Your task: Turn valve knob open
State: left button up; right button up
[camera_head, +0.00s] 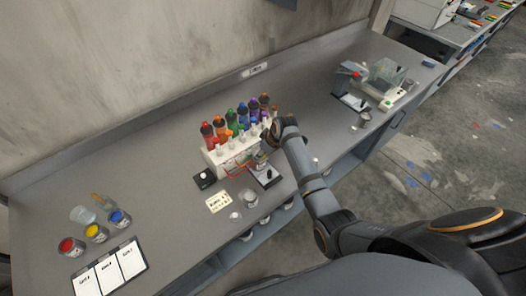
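A white dispenser rack (218,159) stands in the middle of the bench and holds several coloured bottles, including a red one (207,131) and a green one (242,113). Small pale knob-like parts show along its front, below the bottles; which one is the valve knob is too small to tell. My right arm comes in from the lower right, and my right gripper (261,161) is close to the right front of the rack. The arm hides part of the rack. Whether the fingers touch a knob, and how far they are apart, cannot be seen. My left gripper is not in view.
A black scale-like device (266,176) sits below the gripper. Paint jars (71,246) and a clipboard (111,270) lie at the left. A balance (386,104) stands at the right.

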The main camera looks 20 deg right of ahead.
grip_shut()
